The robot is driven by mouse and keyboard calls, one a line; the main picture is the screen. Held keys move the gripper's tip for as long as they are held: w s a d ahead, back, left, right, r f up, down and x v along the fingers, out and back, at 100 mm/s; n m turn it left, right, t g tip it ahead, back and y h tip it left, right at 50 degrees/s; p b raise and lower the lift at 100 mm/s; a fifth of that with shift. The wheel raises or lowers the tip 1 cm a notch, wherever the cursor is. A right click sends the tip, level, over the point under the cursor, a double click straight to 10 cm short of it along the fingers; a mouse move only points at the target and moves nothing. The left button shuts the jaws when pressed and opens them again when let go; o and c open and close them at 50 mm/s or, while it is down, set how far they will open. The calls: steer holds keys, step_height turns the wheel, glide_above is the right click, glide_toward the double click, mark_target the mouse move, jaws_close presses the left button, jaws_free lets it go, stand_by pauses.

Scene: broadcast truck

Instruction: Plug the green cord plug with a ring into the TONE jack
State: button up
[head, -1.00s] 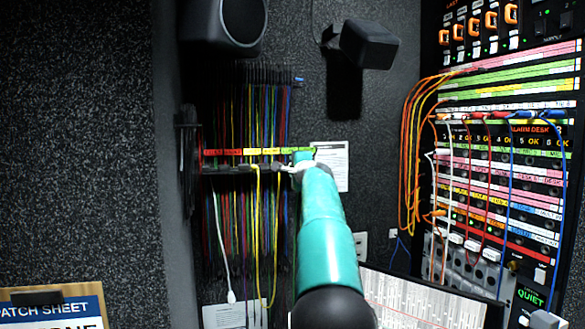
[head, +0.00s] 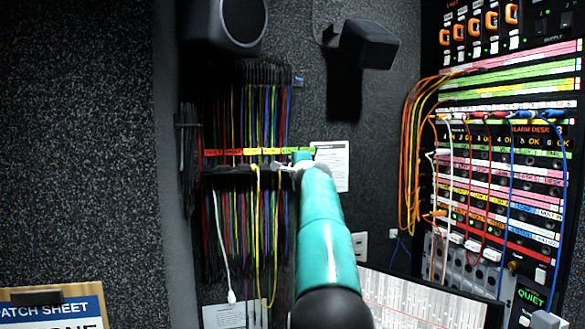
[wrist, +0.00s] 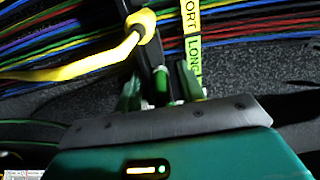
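My gripper (head: 286,167) is at the right part of the cord rack, just below its yellow and green labels. In the wrist view its two fingers (wrist: 160,92) stand apart on either side of a dark peg. A small green piece (wrist: 161,82) shows between the fingers; I cannot tell whether it is the green cord plug, and no ring is clear on it. Touch between fingers and green piece cannot be made out. The patch bay (head: 490,190) is at the right in the head view; the TONE jack is not readable there.
A yellow cord (wrist: 100,62) loops over a peg close to my gripper. Many coloured cords (head: 262,110) hang on the rack. A black speaker (head: 365,45) juts from the wall above. Orange cords (head: 410,150) hang by the patch bay. A printed sheet (head: 425,300) lies below.

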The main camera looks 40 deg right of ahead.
steer(key=shift+r, duration=0.1)
steer(key=c, duration=0.8)
steer(key=o, duration=1.5)
steer(key=shift+o, duration=0.2)
steer(key=shift+s, duration=0.1)
steer(key=v, duration=1.3)
steer(key=shift+s+a, duration=0.2)
steer(key=shift+s, duration=0.05)
steer(key=shift+s, duration=0.1)
